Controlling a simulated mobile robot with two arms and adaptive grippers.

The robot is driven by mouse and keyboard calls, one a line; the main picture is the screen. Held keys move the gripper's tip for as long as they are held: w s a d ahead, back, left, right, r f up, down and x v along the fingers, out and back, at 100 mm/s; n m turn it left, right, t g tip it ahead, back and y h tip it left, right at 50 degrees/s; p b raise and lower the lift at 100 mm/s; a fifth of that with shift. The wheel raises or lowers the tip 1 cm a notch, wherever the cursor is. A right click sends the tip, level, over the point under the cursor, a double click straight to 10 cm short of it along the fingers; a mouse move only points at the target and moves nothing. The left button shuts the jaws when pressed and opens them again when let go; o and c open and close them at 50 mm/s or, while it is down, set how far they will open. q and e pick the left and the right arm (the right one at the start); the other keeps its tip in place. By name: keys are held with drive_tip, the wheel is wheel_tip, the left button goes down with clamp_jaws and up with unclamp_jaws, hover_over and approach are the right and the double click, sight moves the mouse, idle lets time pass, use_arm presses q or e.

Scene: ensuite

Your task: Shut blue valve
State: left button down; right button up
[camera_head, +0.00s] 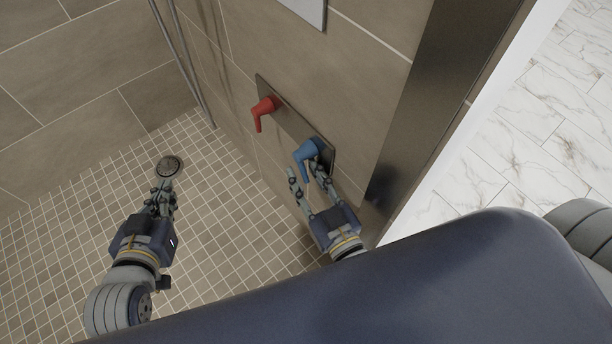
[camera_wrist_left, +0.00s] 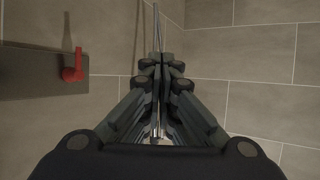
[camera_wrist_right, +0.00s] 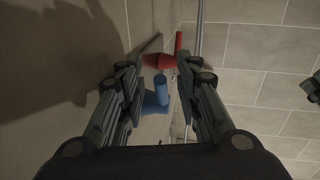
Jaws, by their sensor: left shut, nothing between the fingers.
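The blue valve (camera_head: 307,152) is a lever handle at the lower right end of a dark metal plate (camera_head: 287,121) on the tiled shower wall. In the head view its lever points down. My right gripper (camera_head: 304,172) is open at the blue valve, with its fingers close around the lever. In the right wrist view the blue valve (camera_wrist_right: 160,92) shows between the two fingers; I cannot tell whether they touch it. My left gripper (camera_head: 162,187) is shut and empty, over the shower floor and away from the valves. Its closed fingers show in the left wrist view (camera_wrist_left: 161,70).
A red valve (camera_head: 263,109) sits at the other end of the plate, with its lever down. It also shows in the left wrist view (camera_wrist_left: 73,70). A round drain (camera_head: 168,166) lies in the floor. A metal edge panel (camera_head: 430,110) stands right of the valves.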

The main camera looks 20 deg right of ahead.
clamp_jaws()
